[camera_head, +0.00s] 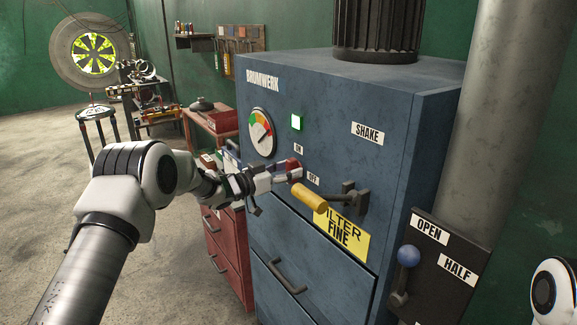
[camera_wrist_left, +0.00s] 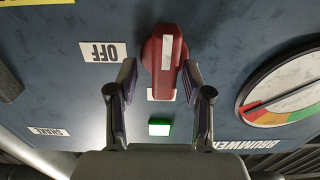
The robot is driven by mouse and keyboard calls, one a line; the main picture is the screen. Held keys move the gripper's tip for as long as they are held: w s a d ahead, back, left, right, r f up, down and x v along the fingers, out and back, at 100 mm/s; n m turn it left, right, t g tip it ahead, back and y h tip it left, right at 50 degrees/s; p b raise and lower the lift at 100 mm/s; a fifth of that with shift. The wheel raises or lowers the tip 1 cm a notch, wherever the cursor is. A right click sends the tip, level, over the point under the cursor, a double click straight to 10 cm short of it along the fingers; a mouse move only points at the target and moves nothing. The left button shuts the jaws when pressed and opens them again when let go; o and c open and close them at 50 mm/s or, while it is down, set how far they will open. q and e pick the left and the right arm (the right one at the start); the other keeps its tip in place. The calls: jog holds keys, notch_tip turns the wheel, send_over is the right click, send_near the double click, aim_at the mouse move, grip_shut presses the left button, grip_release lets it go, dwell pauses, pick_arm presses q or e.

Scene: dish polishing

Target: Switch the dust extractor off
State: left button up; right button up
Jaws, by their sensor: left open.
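The dust extractor (camera_head: 345,130) is a large blue cabinet. Its red switch (camera_wrist_left: 163,62) has a white stripe, and its narrow end points toward the lit green lamp (camera_wrist_left: 159,128) and partly covers a white label. The OFF label (camera_wrist_left: 103,52) lies beside the switch; it also shows in the head view (camera_head: 313,179). The ON label (camera_head: 298,149) is below the lamp. My left gripper (camera_wrist_left: 158,75) is open, with its fingertips either side of the switch's narrow end. I cannot tell whether they touch it. My right gripper is out of view.
A yellow handle (camera_head: 309,198) sticks out just below the left gripper. A dial gauge (camera_head: 261,132) is left of the switch. A blue-knobbed lever (camera_head: 408,256) stands at lower right. A red drawer cabinet (camera_head: 226,245) is beside the extractor; open floor lies left.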

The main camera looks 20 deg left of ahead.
pick_arm(q)
jog(key=shift+w+a+f, duration=0.15)
jog(key=shift+a+f, duration=0.05)
jog(key=shift+a, duration=0.15)
jog(key=c, duration=0.3)
jog(key=shift+d+r, duration=0.1)
grip_shut()
jog(key=shift+m+b, duration=0.7)
jog(key=shift+b, duration=0.45)
jog(key=shift+s+d+f+m+b, duration=0.1)
jog(key=shift+f+m+b, duration=0.05)
jog(key=shift+m+b, duration=2.7)
jog(key=shift+s+d+f+m+b, duration=0.1)
jog(key=shift+m+b, duration=2.6)
jog(key=shift+b, duration=0.25)
jog(key=shift+s+d+f+m+b, duration=0.1)
jog(key=shift+f+m+b, duration=0.05)
jog(key=shift+m+b, duration=2.7)
